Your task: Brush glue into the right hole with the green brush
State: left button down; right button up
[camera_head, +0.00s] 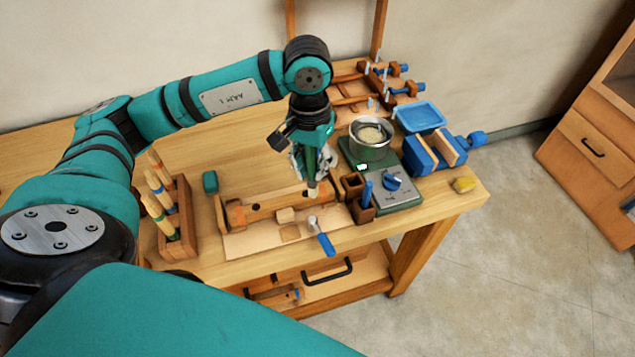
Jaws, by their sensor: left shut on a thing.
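My left gripper (313,165) is above the right part of the workbench, pointing down and shut on the green brush (311,168). I cannot tell whether the tip touches the wood or is inside a hole; the right hole is hidden at this spot. A dark hole shows near the left end of the piece. The metal glue pot (354,144) with pale glue inside stands on a green heater (400,197), right of the gripper. My right gripper is not in view.
A wooden rack of chisels (181,243) stands at the left, near a small green block (210,182). A holder with a blue-handled tool (366,193) is close right of the brush. A blue-handled tool (325,243) lies in front. A blue tray (420,117) and blue vise (419,156) are right.

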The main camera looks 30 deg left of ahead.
pick_arm(q)
jog(key=w+a+f+b, duration=0.1)
jog(key=w+a+f, duration=0.1)
jog(key=f, duration=0.3)
jog(key=shift+w+a+n+b, duration=0.3)
jog(key=shift+w+a+b, duration=0.1)
jog(key=shift+a, duration=0.35)
jog(key=shift+f, duration=0.1)
jog(key=shift+f, duration=0.2)
dwell(0.6)
jog(key=shift+f+b, duration=0.35)
jog(key=shift+b, duration=0.2)
dwell(0.8)
jog(key=shift+b, duration=0.35)
dwell(0.5)
jog(key=shift+s, duration=0.1)
dwell(0.5)
